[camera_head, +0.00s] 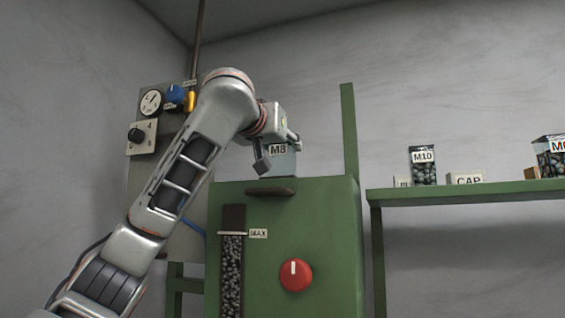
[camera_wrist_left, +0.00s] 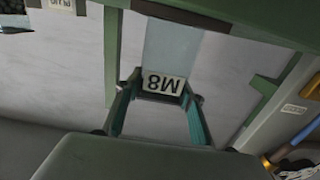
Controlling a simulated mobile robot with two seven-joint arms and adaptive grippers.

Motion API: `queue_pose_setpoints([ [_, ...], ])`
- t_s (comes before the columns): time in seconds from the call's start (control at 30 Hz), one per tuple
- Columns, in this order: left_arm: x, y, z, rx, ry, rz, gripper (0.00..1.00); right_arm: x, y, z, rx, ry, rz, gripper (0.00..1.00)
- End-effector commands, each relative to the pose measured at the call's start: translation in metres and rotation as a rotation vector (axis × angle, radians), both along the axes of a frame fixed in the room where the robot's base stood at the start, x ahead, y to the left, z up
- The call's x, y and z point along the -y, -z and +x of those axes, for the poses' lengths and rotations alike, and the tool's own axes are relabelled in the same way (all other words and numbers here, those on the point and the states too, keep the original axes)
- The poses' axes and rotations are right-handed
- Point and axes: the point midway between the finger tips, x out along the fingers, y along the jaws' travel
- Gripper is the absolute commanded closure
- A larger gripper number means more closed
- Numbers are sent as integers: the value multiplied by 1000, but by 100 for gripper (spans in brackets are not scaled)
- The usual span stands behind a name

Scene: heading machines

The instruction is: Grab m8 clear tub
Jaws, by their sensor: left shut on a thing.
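The M8 clear tub (camera_head: 284,163) is a pale, see-through box with a white M8 label, at the top of the green machine. It looks upright and empty in the head view. My left gripper (camera_head: 279,146) is shut on it, with a finger at either side. In the left wrist view the tub (camera_wrist_left: 172,48) shows upside down between the fingers of the left gripper (camera_wrist_left: 165,90). Whether the tub's base touches the machine top, I cannot tell. My right gripper is not in view.
The green machine (camera_head: 330,215) has a red knob (camera_head: 296,275) and a MAX-marked sight window (camera_head: 232,270). A green post (camera_head: 349,130) stands right of the tub. On the green shelf (camera_head: 470,190) stand an M10 tub (camera_head: 423,168) and a CAP label (camera_head: 466,179).

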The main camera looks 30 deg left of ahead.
Motion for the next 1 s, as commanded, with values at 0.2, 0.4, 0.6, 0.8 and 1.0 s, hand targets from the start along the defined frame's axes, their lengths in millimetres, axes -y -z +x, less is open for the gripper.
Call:
queue_pose_setpoints([
  [0.2, 0, -2, -1, 2, 0, -1, 95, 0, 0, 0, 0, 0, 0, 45],
  [0.4, 0, -13, -1, 4, 0, -2, 95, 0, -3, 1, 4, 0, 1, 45],
  [0.6, 1, -48, -2, 5, 2, -4, 95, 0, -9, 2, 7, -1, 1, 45],
  [0.8, 2, -102, -2, 3, 3, -4, 95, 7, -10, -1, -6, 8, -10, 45],
  [1.0, 3, -151, -1, 1, 3, -2, 95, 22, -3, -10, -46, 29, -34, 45],
])
